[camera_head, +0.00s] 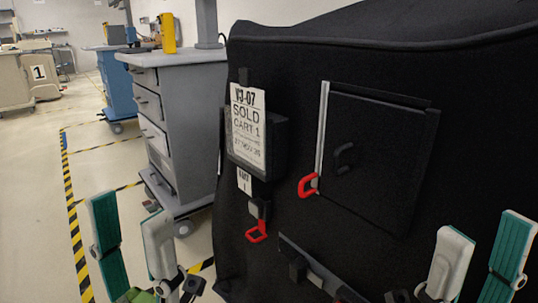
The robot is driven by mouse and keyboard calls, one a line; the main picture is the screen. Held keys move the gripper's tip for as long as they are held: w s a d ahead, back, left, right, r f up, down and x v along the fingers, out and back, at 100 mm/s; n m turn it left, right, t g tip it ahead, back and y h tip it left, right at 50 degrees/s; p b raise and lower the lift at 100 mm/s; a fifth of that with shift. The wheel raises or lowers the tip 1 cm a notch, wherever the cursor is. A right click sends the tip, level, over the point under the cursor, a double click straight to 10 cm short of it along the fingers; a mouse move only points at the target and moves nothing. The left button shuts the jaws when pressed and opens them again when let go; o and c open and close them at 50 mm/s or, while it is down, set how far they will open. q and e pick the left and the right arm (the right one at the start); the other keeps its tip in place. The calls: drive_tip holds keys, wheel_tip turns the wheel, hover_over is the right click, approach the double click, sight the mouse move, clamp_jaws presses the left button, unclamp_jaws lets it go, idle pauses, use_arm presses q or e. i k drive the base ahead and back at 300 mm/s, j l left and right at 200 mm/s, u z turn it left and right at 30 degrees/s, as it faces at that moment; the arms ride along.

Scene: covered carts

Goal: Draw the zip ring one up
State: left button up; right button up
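A black covered cart (270,110) fills the right half of the view. A red ring (308,186) sits at the lower end of a pale vertical strip (322,130), at the left edge of a square black flap (385,150). A second red ring (257,232) hangs lower left from a small grey clip, below a little white tag. I cannot tell which ring is numbered one. My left gripper (130,212) is open and empty at the lower left, apart from the cover. My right gripper (487,230) is open and empty at the lower right, below the flap and away from both rings.
A dark bar (310,265) lies low on the front. A grey drawer cart (175,100) stands behind on the left.

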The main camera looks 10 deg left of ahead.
sight(301, 189)
drive_tip(key=j+z, duration=0.1)
drive_tip(key=j, duration=0.35)
drive_tip(key=k+j+z, duration=0.15)
drive_tip(key=j, duration=0.3)
drive_tip(key=k+j+z, duration=0.1)
drive_tip(key=j, duration=0.35)
